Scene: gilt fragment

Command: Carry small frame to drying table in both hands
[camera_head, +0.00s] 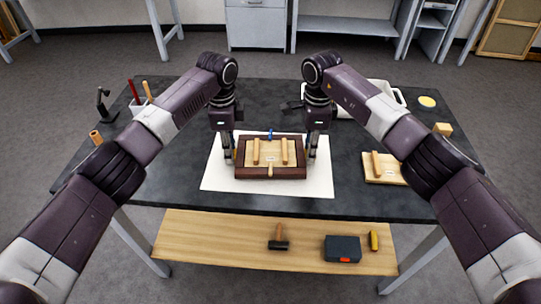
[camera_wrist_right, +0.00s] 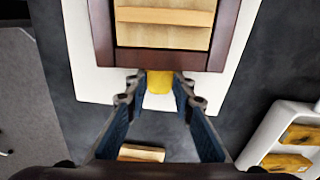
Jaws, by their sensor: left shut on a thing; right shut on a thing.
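The small frame (camera_head: 270,175) is dark reddish-brown with a pale wooden panel and two light wooden bars inside. It is level over a white sheet on the dark worktable; I cannot tell whether it touches the sheet. My left gripper (camera_head: 230,155) is shut on its left side, the contact partly hidden. My right gripper (camera_head: 310,156) is shut at its right side. In the right wrist view, the right gripper's fingers (camera_wrist_right: 158,100) hold a yellow tab beside the frame (camera_wrist_right: 227,35). I cannot tell which piece of furniture is the drying table.
The white sheet (camera_head: 217,180) lies on the worktable (camera_head: 185,185). A wooden board (camera_head: 385,175), a white tray (camera_head: 402,97) and a small block (camera_head: 442,129) are at right. Tools stand at left. The lower shelf (camera_head: 200,235) holds a hammer (camera_head: 278,243) and a dark box (camera_head: 342,249). Benches stand behind.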

